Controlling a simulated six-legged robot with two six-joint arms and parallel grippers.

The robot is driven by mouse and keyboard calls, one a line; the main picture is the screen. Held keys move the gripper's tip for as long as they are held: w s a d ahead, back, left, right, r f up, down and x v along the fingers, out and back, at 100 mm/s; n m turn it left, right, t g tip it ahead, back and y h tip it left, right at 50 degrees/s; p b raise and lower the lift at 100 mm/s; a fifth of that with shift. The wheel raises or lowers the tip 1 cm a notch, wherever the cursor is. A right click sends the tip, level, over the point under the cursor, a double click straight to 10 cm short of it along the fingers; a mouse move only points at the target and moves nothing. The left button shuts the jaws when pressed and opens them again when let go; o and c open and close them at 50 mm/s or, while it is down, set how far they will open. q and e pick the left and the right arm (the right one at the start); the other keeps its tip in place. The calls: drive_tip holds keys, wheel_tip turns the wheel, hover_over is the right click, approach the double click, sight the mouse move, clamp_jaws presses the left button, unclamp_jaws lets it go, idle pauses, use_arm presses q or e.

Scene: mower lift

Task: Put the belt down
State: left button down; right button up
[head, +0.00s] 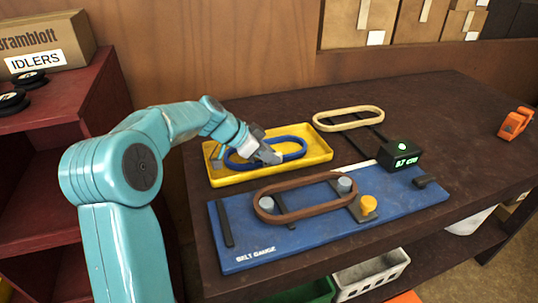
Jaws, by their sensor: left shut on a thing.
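A blue oval belt (291,141) is in or just over the yellow tray (312,161). My left gripper (268,155) is shut on the belt's near side; it hides part of the belt. I cannot tell whether the belt touches the tray floor. A brown belt (290,194) sits around pegs on the blue belt gauge board (320,238), in front of the tray. A cream belt (349,112) lies at the back, right of the tray. My right gripper is out of view.
A black readout box (399,154) with green digits and an orange knob (368,204) stand on the gauge. An orange object (515,123) lies at the far right. The dark tabletop (450,125) is clear between. A red shelf (75,110) with a box stands left.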

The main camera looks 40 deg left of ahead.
use_arm(q)
drive_tip(key=shift+f, duration=0.15)
drive_tip(key=c, duration=1.3)
unclamp_jaws()
drive_tip(key=shift+o, duration=0.2)
drive_tip(key=v, duration=1.2)
drive_tip(key=shift+p, duration=0.4)
drive_tip(key=shift+w, duration=0.1)
